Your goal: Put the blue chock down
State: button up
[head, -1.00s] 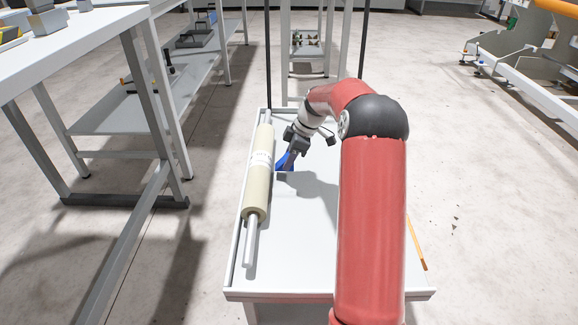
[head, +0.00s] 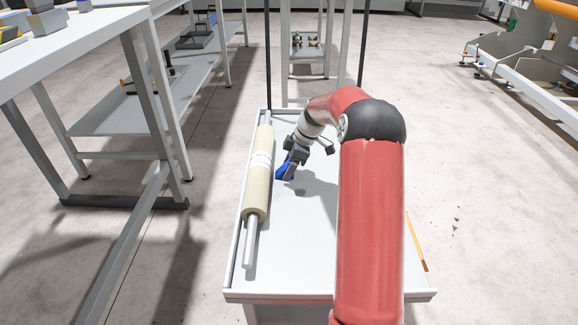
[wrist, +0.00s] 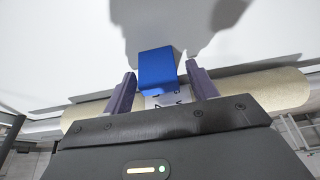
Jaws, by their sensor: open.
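The blue chock (head: 284,174) is at the white cart top (head: 290,255), just right of the cream roll (head: 257,188). In the wrist view the chock (wrist: 157,68) lies between the two dark fingers, with a narrow gap visible on each side. My gripper (head: 288,168) is open around it, pointing down beside the roll. The roll also shows in the wrist view (wrist: 275,90), behind the fingers. Whether the chock touches the roll is hidden, and its underside cannot be seen.
The cream roll lies lengthwise along the cart's left side, with a bare metal shaft end (head: 250,242) toward me. A thin orange stick (head: 417,245) is at the cart's right edge. A grey workbench (head: 105,30) stands to the left.

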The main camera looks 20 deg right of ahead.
jog(key=p+v, duration=0.2)
jog(key=v, duration=1)
jog(key=s+a+r+m+h, duration=0.1)
jog(key=s+a+r+m, duration=0.1)
jog(key=s+a+r, duration=0.35)
jog(key=s+a+r+m+h, duration=0.2)
jog(key=s+a+r+m, duration=0.25)
jog(key=s+a, duration=0.35)
jog(key=s+a+f+m+t, duration=0.1)
jog(key=s+m, duration=0.1)
jog(key=s, duration=0.5)
jog(key=s+a+m+t, duration=0.1)
jog(key=s+m, duration=0.1)
jog(key=s, duration=0.5)
jog(key=s+a+f+m+t+h, duration=0.1)
jog(key=s+m, duration=0.2)
jog(key=s, duration=0.4)
jog(key=shift+s+a+f+t, duration=0.35)
jog(key=shift+s+t, duration=0.05)
jog(key=shift+r, duration=0.1)
